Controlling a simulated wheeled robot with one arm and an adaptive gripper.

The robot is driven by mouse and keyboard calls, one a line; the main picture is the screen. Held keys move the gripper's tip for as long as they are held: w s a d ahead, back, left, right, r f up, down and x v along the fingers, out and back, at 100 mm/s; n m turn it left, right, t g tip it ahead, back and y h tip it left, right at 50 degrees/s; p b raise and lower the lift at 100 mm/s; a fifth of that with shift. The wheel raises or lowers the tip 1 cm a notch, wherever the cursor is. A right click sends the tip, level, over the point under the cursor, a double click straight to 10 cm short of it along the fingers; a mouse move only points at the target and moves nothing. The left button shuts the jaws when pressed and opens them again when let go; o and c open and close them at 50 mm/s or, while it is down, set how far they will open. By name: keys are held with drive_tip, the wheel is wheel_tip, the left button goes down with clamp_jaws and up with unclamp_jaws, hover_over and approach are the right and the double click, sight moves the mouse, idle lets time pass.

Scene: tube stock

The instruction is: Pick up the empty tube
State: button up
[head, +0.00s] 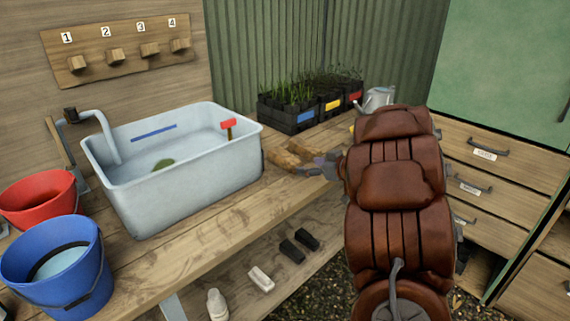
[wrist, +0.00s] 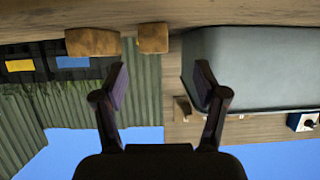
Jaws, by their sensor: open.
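Two short brown tube-like pieces lie on the wooden bench between the sink tub and the plant crates: a nearer brown piece (head: 284,159) and a farther brown piece (head: 304,148). In the wrist view, which is upside down, they show at the top left as one brown piece (wrist: 92,42) and another brown piece (wrist: 153,38). I cannot tell which one is empty. My gripper (head: 322,165) is just right of them at the bench's front edge, partly hidden by my arm. In the wrist view my gripper (wrist: 160,78) is open, with nothing between its fingers.
A grey tub (head: 180,190) stands left of the pieces. Black crates of seedlings (head: 292,122) and a watering can (head: 377,98) are behind. Red bucket (head: 38,200) and blue bucket (head: 60,280) stand at left. Drawers (head: 500,185) are at right. The bench front is bare.

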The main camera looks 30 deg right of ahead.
sight(298, 163)
drive_tip(key=shift+d+b+x, duration=0.15)
drive_tip(key=shift+d+x, duration=0.05)
drive_tip(key=shift+x, duration=1.5)
drive_tip(key=shift+d+b+x, duration=0.15)
drive_tip(key=shift+d+x, duration=0.05)
drive_tip(key=shift+x, duration=1.5)
drive_tip(key=shift+w+r, duration=0.15)
drive_tip(key=shift+r, duration=0.1)
drive_tip(key=c, duration=1)
